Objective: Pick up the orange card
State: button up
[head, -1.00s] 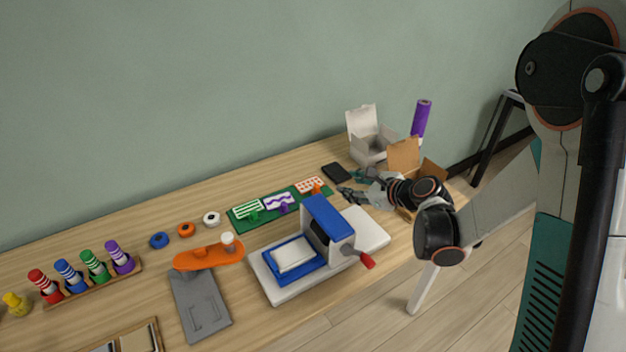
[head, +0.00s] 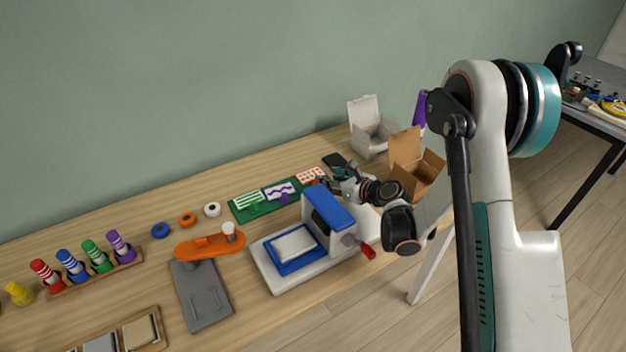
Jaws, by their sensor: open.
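The orange card (head: 309,174), white with orange dots, stands at the right end of a green holder (head: 236,216) on the wooden table. A green-striped card (head: 248,200) and a purple-wave card (head: 279,189) stand to its left in the same holder. My gripper (head: 328,184) is open, just right of the orange card and in front of its lower right part. The picture is too small to tell whether the fingers touch the card. The orange knob in front of the card is not clearly visible behind my gripper.
A blue and white press (head: 326,211) stands close in front of the holder. A black flat object (head: 334,160), a white open box (head: 371,138) and a cardboard box (head: 415,176) stand behind and right. An orange-armed stand (head: 210,245) is at the left.

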aim_at(313, 174)
jog(key=b+x, duration=0.1)
jog(key=x, duration=0.2)
jog(key=b+x, duration=0.1)
jog(key=x, duration=0.1)
jog(key=shift+a+f+b, duration=0.2)
jog(key=shift+f+b, duration=0.1)
jog(key=shift+f, duration=0.1)
jog(key=shift+r, duration=0.1)
jog(key=c, duration=1)
